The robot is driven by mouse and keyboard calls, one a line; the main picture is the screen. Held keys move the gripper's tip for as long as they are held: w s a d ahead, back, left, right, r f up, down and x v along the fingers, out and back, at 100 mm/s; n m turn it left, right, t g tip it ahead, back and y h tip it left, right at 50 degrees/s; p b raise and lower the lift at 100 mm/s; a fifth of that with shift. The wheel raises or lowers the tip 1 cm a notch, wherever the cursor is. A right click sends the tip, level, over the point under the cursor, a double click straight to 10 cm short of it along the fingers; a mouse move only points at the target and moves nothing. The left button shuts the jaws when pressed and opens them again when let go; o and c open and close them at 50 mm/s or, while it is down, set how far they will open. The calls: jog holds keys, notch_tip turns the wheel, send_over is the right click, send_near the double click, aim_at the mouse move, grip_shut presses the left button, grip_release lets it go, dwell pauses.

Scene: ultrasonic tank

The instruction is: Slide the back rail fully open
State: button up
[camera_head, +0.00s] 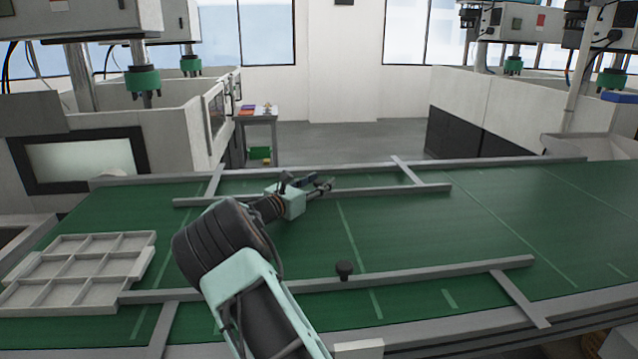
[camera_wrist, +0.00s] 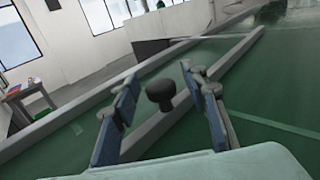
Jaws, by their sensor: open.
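The back rail (camera_head: 385,191) is a grey bar lying lengthwise over the green conveyor belt, near its far side. It also shows in the wrist view (camera_wrist: 238,57), running up to the right. A dark round knob (camera_wrist: 160,91) on it stands between my fingers in the wrist view. In the head view this knob is hidden or blends with my fingers. My gripper (camera_head: 312,184) is open over the back rail, left of the rail's right end. In the wrist view my gripper (camera_wrist: 160,78) has one blue-padded finger on either side of the knob; I see no clear contact.
A front rail (camera_head: 440,273) with its own black knob (camera_head: 344,270) lies nearer, beneath my arm's reach. A grey divided tray (camera_head: 80,270) sits at the left. The belt's far edge (camera_head: 490,164) runs close behind the back rail. The belt's right side is clear.

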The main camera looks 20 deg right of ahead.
grip_shut()
dwell(0.3)
jog(key=shift+w+r, duration=0.15)
jog(key=shift+w+d+p, duration=0.2)
jog(key=shift+w+p, duration=0.15)
jog(key=shift+w, duration=0.55)
jog(key=shift+w+d+p, duration=0.15)
jog(key=shift+w+p, duration=0.2)
jog(key=shift+w, duration=0.55)
jog(key=shift+r, duration=0.1)
